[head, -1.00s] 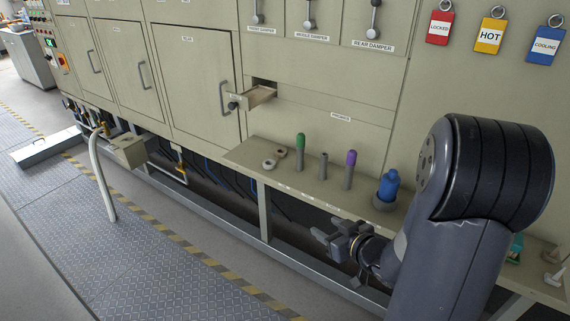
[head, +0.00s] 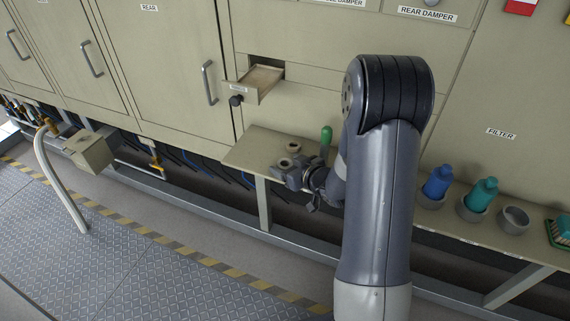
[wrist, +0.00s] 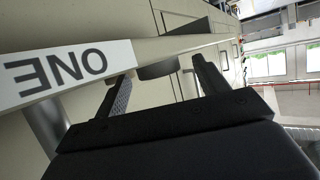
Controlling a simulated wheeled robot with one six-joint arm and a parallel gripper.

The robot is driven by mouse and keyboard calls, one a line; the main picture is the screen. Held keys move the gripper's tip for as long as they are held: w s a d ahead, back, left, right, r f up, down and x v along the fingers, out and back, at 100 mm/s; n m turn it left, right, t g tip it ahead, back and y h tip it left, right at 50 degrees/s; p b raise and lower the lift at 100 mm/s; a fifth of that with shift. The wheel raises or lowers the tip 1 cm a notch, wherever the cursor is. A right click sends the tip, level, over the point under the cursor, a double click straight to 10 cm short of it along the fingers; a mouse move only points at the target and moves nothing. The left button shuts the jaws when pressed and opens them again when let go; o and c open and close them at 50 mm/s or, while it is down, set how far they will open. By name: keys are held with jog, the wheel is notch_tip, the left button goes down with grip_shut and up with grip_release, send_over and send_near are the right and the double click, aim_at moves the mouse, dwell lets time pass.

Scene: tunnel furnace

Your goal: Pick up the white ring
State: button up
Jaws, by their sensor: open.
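Two small pale round pieces with dark centres lie near the left end of the shelf in the head view: one farther back (head: 293,147) and one nearer the front edge (head: 283,162). Which of them is the white ring I cannot tell. My gripper (head: 284,177) is at the shelf's front edge, just in front of the nearer piece and partly overlapping it in the picture. In the wrist view my gripper (wrist: 160,84) is open. A dark, short, round shape (wrist: 158,70) shows between its fingers, and I cannot tell what it is.
A green-topped peg (head: 326,136) stands just right of the rings. An open small drawer (head: 262,82) juts out above the shelf (head: 245,152). Blue (head: 438,182) and teal (head: 481,194) bottles stand to the right. A label reading ONE (wrist: 60,72) is close in the wrist view.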

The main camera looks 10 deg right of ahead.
jog(key=shift+c, duration=0.2)
jog(key=c, duration=1)
